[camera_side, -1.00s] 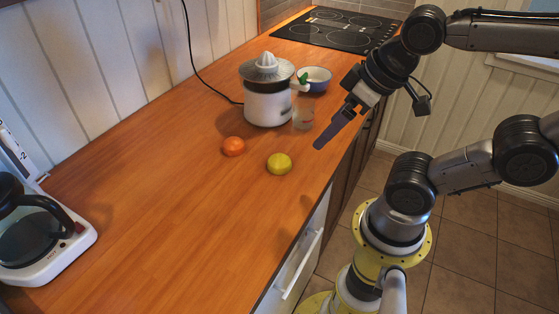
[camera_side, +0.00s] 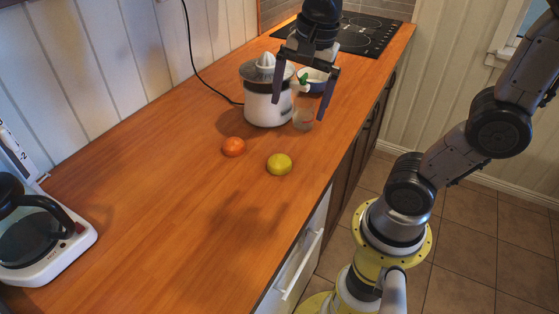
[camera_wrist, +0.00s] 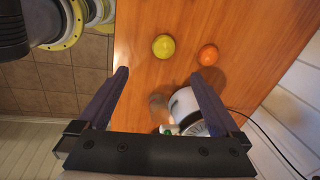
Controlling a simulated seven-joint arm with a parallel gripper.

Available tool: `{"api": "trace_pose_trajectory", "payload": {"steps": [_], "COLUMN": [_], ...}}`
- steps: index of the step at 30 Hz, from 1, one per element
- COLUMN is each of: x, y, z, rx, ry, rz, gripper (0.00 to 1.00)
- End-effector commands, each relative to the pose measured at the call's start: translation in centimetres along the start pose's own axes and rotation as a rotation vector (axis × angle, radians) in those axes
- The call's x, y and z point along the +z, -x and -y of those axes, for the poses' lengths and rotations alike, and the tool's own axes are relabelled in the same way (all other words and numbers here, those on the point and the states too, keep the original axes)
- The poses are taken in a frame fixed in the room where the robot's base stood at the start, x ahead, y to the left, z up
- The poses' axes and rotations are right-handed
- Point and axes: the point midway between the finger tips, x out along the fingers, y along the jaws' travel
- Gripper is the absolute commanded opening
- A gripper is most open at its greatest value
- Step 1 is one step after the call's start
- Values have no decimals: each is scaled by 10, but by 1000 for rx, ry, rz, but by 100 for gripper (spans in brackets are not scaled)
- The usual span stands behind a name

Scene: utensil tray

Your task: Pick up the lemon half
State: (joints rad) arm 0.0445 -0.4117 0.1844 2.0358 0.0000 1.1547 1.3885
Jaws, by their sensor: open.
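The yellow lemon half (camera_side: 279,164) lies on the wooden counter, right of and a little nearer than an orange fruit (camera_side: 233,147). In the wrist view the lemon half (camera_wrist: 164,46) is beyond my fingertips, near the top middle, with the orange fruit (camera_wrist: 208,55) to its right. My gripper (camera_side: 299,109) is open and empty, its two fingers spread and pointing down, above the counter near the juicer. In the wrist view the fingers of my gripper (camera_wrist: 157,74) frame the juicer area with nothing between them in grasp.
A white juicer (camera_side: 268,103) with a cord stands behind the fruit. A coffee maker (camera_side: 45,240) stands at the left. The counter's front middle is clear.

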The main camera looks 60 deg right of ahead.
Motion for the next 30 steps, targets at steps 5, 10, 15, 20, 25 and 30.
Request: {"api": "trace_pose_trajectory", "payload": {"steps": [5,10,15,20,25,30], "x": [-13,-16,-16,-15,-14,-14], "y": [-28,-45,-67,-98,-121,-131], "z": [30,32,28,22,19,17], "rx": [129,179,184,186,181,180], "ry": [-150,-156,-156,-155,-155,-155], "rz": [13,19,19,20,19,19], "gripper": [100,100,100,100,100,100]}}
